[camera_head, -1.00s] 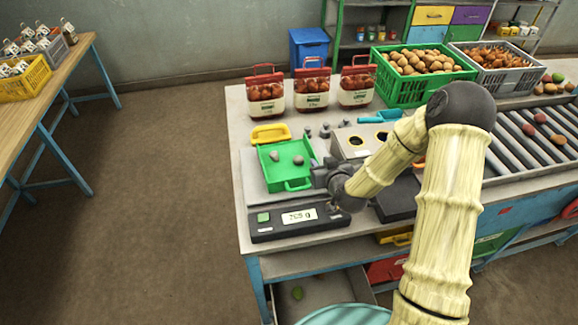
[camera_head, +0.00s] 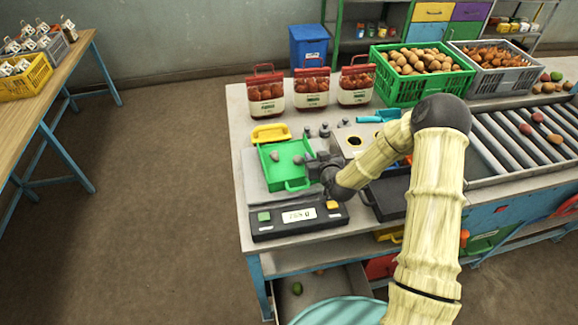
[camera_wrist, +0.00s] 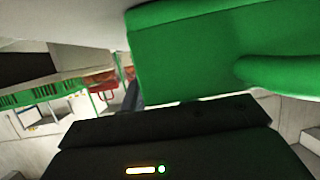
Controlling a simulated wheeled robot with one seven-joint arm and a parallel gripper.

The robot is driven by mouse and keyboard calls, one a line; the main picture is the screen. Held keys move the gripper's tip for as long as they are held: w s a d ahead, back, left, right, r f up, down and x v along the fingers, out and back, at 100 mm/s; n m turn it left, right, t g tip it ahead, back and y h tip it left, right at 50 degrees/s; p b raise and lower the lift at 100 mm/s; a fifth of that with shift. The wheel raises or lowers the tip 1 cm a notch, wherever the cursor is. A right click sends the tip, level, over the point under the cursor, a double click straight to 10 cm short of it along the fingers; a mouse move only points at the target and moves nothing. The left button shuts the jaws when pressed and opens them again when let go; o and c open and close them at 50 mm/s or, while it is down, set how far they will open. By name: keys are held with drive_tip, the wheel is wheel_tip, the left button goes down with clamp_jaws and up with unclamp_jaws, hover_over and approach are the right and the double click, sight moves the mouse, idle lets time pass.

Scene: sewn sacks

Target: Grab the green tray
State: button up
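The green tray (camera_head: 285,173) lies on the flat plate of the weighing scale (camera_head: 298,216) on the workbench, with potato-like lumps (camera_head: 274,157) in it. My gripper (camera_head: 314,168) is at the tray's right side, very close to it; contact cannot be told. In the wrist view the green tray (camera_wrist: 190,60) fills the upper right, with a rounded green bar across it, just beyond the dark gripper body. My fingertips are mostly hidden in both views, so their opening is unclear.
A yellow tray (camera_head: 270,134) lies just behind the green one. Red-topped bags (camera_head: 311,92) and a green crate of potatoes (camera_head: 420,75) stand farther back. A black tray (camera_head: 392,200) and a roller conveyor (camera_head: 525,140) are to the right. Floor on the left is clear.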

clamp_jaws()
drive_tip(key=shift+r, duration=0.15)
drive_tip(key=shift+r+b, duration=0.9)
drive_tip(key=shift+r, duration=0.75)
drive_tip(key=s+d+b, duration=0.1)
drive_tip(key=s+d, duration=0.3)
drive_tip(key=s, duration=0.7)
drive_tip(key=shift+s+r, duration=0.15)
drive_tip(key=shift+r, duration=0.05)
